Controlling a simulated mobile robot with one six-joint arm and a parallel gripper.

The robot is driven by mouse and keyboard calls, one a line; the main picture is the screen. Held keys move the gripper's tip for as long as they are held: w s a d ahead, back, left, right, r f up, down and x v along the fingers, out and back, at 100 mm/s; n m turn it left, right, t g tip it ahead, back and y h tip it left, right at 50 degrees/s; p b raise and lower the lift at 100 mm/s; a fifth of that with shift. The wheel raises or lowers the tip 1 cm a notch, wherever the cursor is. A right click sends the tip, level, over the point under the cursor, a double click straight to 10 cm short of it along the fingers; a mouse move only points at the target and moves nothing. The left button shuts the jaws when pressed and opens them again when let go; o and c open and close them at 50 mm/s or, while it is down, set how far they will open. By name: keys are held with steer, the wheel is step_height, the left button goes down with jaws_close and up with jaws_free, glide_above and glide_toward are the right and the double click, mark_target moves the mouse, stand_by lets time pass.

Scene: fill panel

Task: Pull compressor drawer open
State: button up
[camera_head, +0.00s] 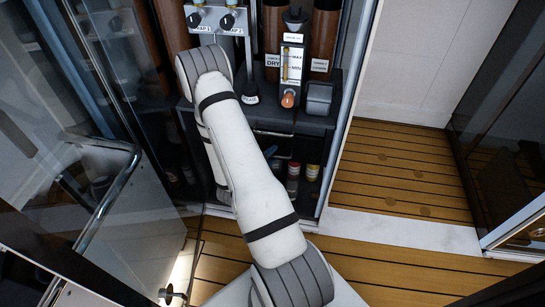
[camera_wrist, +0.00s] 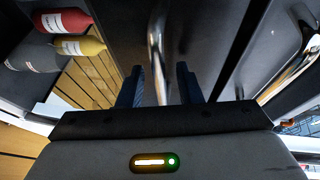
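A shiny metal bar handle (camera_wrist: 157,40) runs down the middle of the wrist view, in front of dark panels. My gripper (camera_wrist: 159,78) has its two dark blue fingers apart, one on each side of the bar, with a visible gap to each. Whether the bar lies fully at fingertip depth is hard to tell. In the head view, a dark cabinet front (camera_head: 274,141) below the shelf shows beside my white arm. My arm hides much of that front, and I cannot make out my gripper or the handle clearly there. I cannot tell which panel is the compressor drawer.
A labelled filter unit (camera_head: 292,62) and a grey box (camera_head: 319,98) are on the shelf above. A glass door with a curved rail (camera_head: 108,200) is at left. Wooden floor (camera_head: 395,170) is clear at right.

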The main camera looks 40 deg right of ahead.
steer(key=shift+d, duration=0.2)
steer(key=shift+c, duration=0.3)
jaws_close()
